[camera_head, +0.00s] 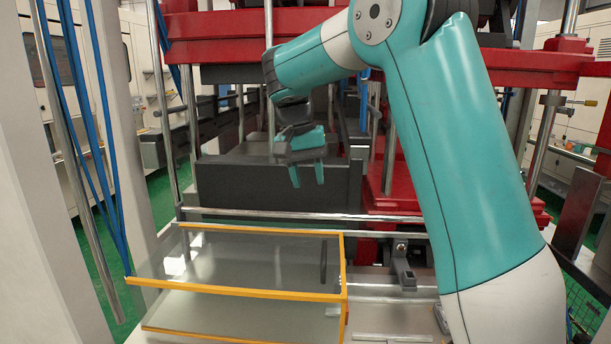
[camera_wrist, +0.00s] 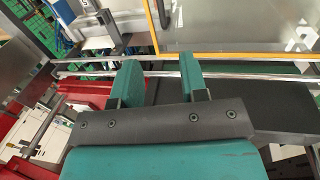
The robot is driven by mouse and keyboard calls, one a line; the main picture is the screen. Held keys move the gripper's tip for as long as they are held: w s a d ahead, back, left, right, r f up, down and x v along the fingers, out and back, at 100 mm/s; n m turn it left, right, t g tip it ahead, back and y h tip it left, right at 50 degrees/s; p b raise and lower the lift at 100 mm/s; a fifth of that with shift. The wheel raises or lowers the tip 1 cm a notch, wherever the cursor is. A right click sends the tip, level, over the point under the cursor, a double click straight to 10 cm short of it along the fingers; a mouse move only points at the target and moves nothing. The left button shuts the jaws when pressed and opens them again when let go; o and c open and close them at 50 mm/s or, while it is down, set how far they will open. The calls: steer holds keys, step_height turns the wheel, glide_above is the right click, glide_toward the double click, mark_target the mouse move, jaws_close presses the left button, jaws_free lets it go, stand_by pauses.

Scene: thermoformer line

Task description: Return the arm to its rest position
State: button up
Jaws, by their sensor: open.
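My arm, teal and white, reaches up and bends over to the left across the head view. My gripper (camera_head: 307,178) hangs at its end with its teal fingers apart, in front of the dark grey machine block. In the wrist view my gripper (camera_wrist: 160,75) shows two teal fingers spread with a clear gap and nothing between them. A chrome bar passes behind the fingers there, and I cannot tell how far off it is.
A clear guard panel with a yellow frame (camera_head: 240,293) stands at the lower left. A chrome rail (camera_head: 300,215) runs across behind it. Red press beams (camera_head: 225,35) and upright posts surround the arm. A dark grey block (camera_head: 235,185) lies behind my gripper.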

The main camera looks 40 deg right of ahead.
steer(key=s+a+f+n+y+b, duration=0.2)
steer(key=s+a+f+n, duration=0.3)
steer(key=s+a+n, duration=0.3)
steer(key=s+a+f+n+t+y+b, duration=0.1)
steer(key=s+a+f+n, duration=0.4)
steer(key=s+a, duration=1.1)
steer(key=a+n+y+b, duration=0.1)
steer(key=n+y, duration=0.1)
steer(key=n, duration=0.1)
steer(key=shift+s+a+t+y+b, duration=0.2)
steer(key=shift+s+t+y+b, duration=0.1)
steer(key=shift+y+b, duration=0.1)
steer(key=shift+w+d, duration=0.1)
